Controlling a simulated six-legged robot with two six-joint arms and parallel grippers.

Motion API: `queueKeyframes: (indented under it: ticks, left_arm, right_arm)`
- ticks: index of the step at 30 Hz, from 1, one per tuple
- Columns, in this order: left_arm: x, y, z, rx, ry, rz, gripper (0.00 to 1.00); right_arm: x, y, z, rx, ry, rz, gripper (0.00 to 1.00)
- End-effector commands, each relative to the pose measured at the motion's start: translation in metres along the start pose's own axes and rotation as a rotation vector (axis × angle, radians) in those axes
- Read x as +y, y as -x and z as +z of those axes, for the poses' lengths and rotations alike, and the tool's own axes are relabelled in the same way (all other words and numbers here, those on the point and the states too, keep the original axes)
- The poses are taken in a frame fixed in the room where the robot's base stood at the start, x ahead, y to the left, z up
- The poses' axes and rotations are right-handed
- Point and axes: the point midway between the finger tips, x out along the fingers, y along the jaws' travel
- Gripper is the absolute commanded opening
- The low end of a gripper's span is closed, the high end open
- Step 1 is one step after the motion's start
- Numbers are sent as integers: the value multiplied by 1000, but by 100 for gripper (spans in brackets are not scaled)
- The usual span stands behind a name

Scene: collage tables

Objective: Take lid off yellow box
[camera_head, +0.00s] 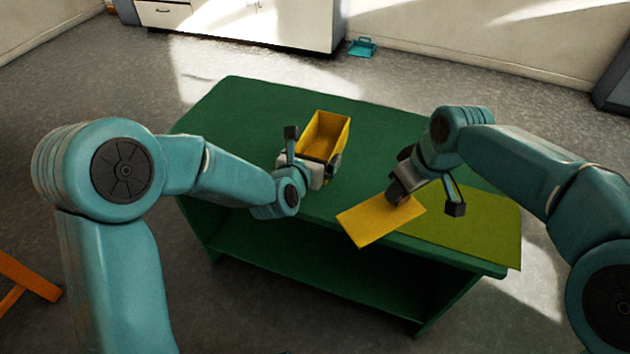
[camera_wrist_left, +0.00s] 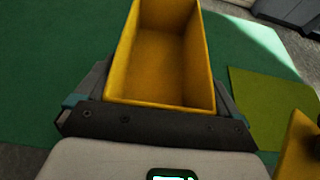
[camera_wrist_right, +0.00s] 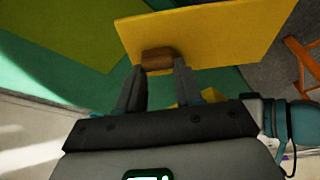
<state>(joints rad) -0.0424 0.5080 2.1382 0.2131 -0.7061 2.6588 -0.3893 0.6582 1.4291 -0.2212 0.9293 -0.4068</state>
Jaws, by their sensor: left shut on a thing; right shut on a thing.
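The open yellow box (camera_head: 324,132) stands on the green table, its empty inside showing in the left wrist view (camera_wrist_left: 162,55). My left gripper (camera_head: 318,166) is shut on the near end of the box, a finger on either side. The yellow lid (camera_head: 375,221) is off the box, to its front right, near the table's front edge. My right gripper (camera_head: 400,192) is shut on the lid's brown handle (camera_wrist_right: 158,58). In the right wrist view the lid (camera_wrist_right: 215,35) hangs from the handle between the fingertips. Whether the lid touches the table or mat is unclear.
An olive-green mat (camera_head: 470,228) lies on the right part of the green table (camera_head: 225,125), partly beside the lid. The table's left and back areas are clear. A teal dustpan-like thing (camera_head: 362,47) is on the floor by a white cabinet (camera_head: 240,25).

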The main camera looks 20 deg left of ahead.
Motion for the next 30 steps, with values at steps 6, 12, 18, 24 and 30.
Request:
queueKeyframes:
  ticks: [6,12,18,24,30]
  left_arm:
    - [0,-15,-31,-1,-1,1,41]
    - [1,-26,-58,3,0,1,41]
    - [1,-33,-73,-2,1,1,41]
    - [1,-33,-72,-3,0,1,41]
    - [1,-33,-74,-1,0,1,100]
  right_arm:
    - [1,-3,0,1,0,0,0]
    - [2,-6,0,0,0,0,0]
    - [2,-7,0,0,0,0,0]
    - [2,-7,0,0,0,0,0]
    - [2,-10,1,0,0,0,0]
